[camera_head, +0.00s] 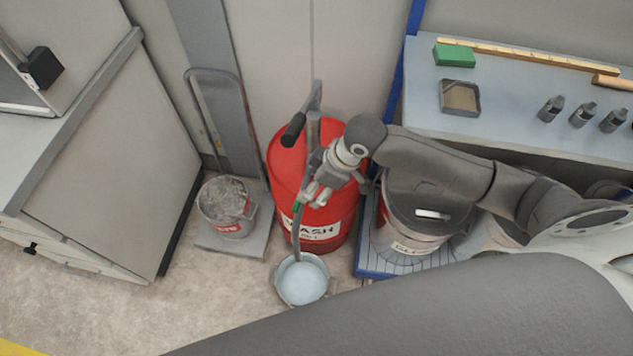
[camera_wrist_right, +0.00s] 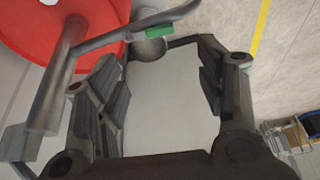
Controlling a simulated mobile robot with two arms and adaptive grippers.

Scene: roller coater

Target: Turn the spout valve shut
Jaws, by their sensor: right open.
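The spout valve has a green handle (camera_head: 301,201) on the grey spout of the red wash drum (camera_head: 285,158). In the right wrist view the green handle (camera_wrist_right: 158,31) is beyond my fingertips, near the top, on the grey spout pipe (camera_wrist_right: 140,28). The spout's lower end hangs down to a small bucket (camera_head: 303,280) holding pale blue liquid. My right gripper (camera_head: 318,190) is over the front of the drum, close to the valve. In the wrist view this gripper (camera_wrist_right: 160,75) is open with nothing between its fingers. My left gripper is out of view.
A pump lever with a black grip (camera_head: 293,130) rises from the drum. A grey lidded drum (camera_head: 425,215) on a blue pallet stands to its right. A bucket of rags (camera_head: 228,205) stands on a cart (camera_head: 240,246) to the left. Floor at left front is clear.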

